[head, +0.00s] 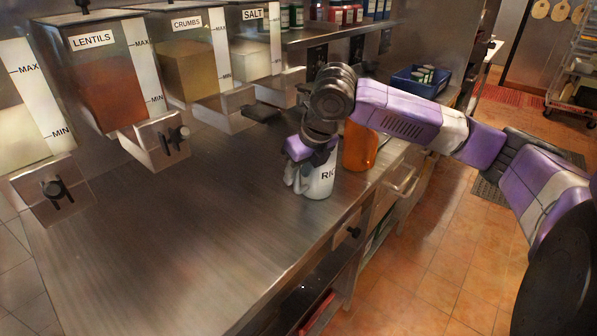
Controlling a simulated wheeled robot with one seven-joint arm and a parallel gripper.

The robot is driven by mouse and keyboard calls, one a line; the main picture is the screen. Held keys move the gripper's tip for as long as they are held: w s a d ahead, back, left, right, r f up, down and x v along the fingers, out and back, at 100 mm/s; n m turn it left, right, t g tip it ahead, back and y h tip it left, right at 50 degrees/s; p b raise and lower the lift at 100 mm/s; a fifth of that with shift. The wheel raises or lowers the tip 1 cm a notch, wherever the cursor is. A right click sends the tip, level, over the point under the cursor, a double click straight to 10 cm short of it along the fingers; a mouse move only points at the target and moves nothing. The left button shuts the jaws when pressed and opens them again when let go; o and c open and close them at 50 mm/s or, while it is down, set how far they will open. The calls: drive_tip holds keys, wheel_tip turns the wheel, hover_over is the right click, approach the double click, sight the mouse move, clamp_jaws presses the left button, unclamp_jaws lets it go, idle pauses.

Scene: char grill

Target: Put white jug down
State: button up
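The white jug (320,181) is near the front edge of the steel counter, upright, with dark lettering partly visible on its side. My gripper (299,180) is at the jug, its pale fingers against the jug's left side. The wrist and purple hand cover the jug's top. The far finger is hidden, so I cannot tell how firmly the fingers close on it. The jug's base appears at counter level; whether it touches the surface is not clear.
An orange container (360,147) stands just behind and right of the jug. Dispensers labelled lentils (107,80), crumbs (187,65) and salt (250,50) line the back left. A blue bin (420,81) sits at the far end. The counter's front left (190,235) is clear.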

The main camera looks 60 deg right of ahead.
drive_tip(key=v, duration=1.2)
drive_tip(key=shift+w+r, duration=0.1)
drive_tip(key=shift+r, duration=0.05)
idle(0.5)
